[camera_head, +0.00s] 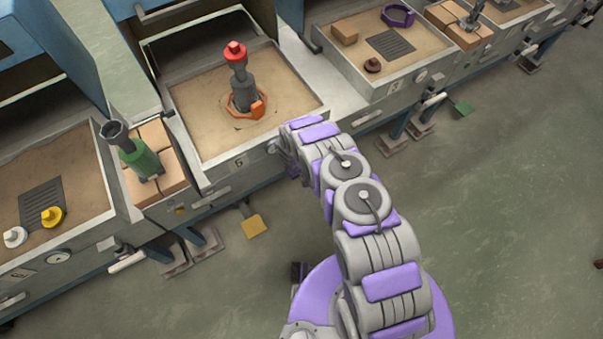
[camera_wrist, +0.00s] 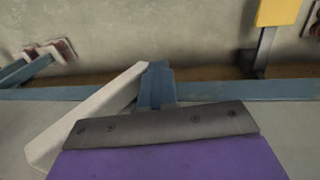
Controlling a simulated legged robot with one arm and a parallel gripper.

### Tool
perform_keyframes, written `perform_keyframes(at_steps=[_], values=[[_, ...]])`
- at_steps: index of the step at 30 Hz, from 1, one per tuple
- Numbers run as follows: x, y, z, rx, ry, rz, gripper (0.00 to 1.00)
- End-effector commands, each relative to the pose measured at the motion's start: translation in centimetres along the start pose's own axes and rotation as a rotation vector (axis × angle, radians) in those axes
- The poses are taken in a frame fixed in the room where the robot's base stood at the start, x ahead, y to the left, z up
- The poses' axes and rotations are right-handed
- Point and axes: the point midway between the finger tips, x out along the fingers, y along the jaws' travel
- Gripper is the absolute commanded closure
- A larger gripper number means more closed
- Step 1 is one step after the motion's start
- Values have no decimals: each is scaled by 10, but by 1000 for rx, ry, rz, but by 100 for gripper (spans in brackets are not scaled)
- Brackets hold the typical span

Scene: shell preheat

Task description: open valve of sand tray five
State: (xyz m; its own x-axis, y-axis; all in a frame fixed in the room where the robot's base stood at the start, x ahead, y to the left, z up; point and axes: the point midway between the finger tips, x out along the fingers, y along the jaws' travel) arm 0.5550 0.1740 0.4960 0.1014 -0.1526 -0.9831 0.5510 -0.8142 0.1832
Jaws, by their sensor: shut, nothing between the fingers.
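Sand tray five (camera_head: 203,150) is in the middle of the head view, with a "5" label on its front wall. My gripper (camera_head: 283,153) is at the right part of that front, low beside the wall. In the wrist view my gripper (camera_wrist: 165,126) is shut and empty. A pale lever (camera_wrist: 82,118) slants down-left from a blue block (camera_wrist: 157,84) just beyond the fingers; it looks like the valve. I cannot tell whether the fingers touch it. In the head view my gripper and arm hide this spot.
A dark grey tool with a red top (camera_head: 238,75) stands in an orange ring on the sand. A grey handle (camera_head: 210,197) and a yellow pedal (camera_head: 252,226) are below the tray front. Neighbouring trays stand on both sides. The floor (camera_head: 520,210) at right is clear.

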Motion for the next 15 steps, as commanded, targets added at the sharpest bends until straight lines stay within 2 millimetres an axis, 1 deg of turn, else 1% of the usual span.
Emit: perform_keyframes(at_steps=[8, 15], values=[[4, 1, -1, -2, 2, 87, 100], [9, 4, 0, 1, 0, 82, 100]])
